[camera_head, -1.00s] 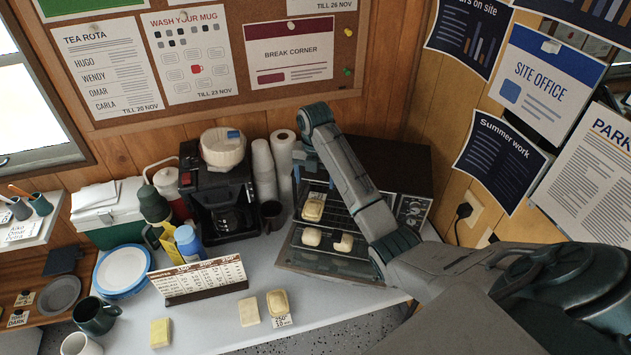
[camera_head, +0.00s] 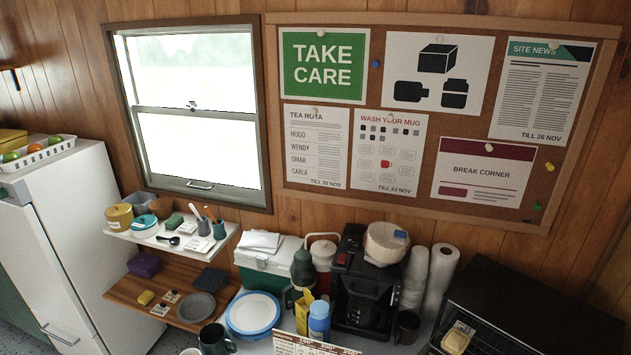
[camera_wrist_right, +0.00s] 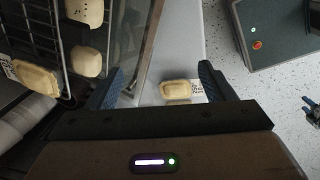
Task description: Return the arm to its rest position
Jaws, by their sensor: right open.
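My right gripper (camera_wrist_right: 162,75) shows in the right wrist view, open, with its two dark fingers apart and nothing held. Beyond the fingers, a pale pastry (camera_wrist_right: 175,89) lies on the counter beside a small label, seen through the gap. A small dark part at the right edge of that view looks like my left gripper (camera_wrist_right: 311,114); it is cut off and too small to read. Neither arm shows in the head view.
An oven (camera_head: 540,305) stands at the right of the counter, with a pastry (camera_head: 457,338) on its rack. The wrist view shows several pastries and the wire rack (camera_wrist_right: 33,35) close on the left.

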